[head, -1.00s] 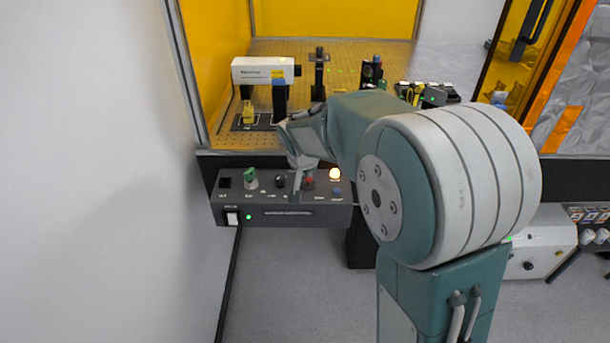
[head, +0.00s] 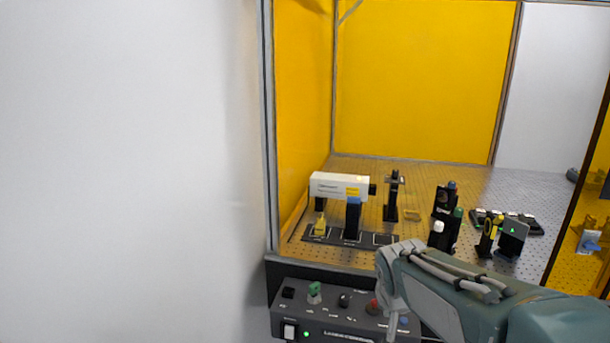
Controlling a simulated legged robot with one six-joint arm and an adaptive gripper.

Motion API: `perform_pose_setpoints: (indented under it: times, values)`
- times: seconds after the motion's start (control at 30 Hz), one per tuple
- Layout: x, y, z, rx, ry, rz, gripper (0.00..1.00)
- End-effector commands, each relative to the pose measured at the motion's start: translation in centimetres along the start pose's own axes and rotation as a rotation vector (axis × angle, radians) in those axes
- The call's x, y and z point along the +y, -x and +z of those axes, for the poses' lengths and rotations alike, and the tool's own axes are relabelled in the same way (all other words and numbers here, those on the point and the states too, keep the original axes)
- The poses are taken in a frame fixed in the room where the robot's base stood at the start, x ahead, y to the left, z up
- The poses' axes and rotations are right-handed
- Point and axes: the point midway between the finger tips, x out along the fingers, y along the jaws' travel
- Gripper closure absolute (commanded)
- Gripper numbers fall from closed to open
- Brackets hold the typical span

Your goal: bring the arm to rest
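My gripper (head: 391,310) hangs from my grey-green arm in the lower middle of the head view. It is in front of the right part of the dark control box (head: 340,327), just right of a red knob (head: 373,306). Its fingers point down and overlap in this view, so their opening cannot be told. I see nothing held in it. Whether it touches the box cannot be told. My arm runs from it to the lower right corner.
A perforated optical table (head: 420,172) stands behind, with a white laser unit (head: 340,186) and several optical mounts. Yellow panels (head: 425,80) enclose it. A white wall (head: 120,170) fills the left. The box also carries a green knob (head: 314,292) and a lit green lamp (head: 306,334).

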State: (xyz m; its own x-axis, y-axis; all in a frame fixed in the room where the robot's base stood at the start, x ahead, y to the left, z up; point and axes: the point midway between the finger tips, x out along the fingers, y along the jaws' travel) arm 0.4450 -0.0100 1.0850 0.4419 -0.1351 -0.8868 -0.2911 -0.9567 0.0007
Motion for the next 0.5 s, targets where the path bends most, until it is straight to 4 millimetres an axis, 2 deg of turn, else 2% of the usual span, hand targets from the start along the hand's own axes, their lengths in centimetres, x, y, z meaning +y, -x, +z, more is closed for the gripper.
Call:
perform_pose_setpoints:
  times: [0.03, 0.2, 0.5]
  values:
    - [0.6, 1.5, 1.0, 0.005, 0.013, -0.008, 1.0]
    - [2.0, 5.3, 5.0, 0.004, 0.079, -0.038, 1.0]
    - [3.9, 9.6, 12.8, 0.009, 0.204, -0.105, 1.0]
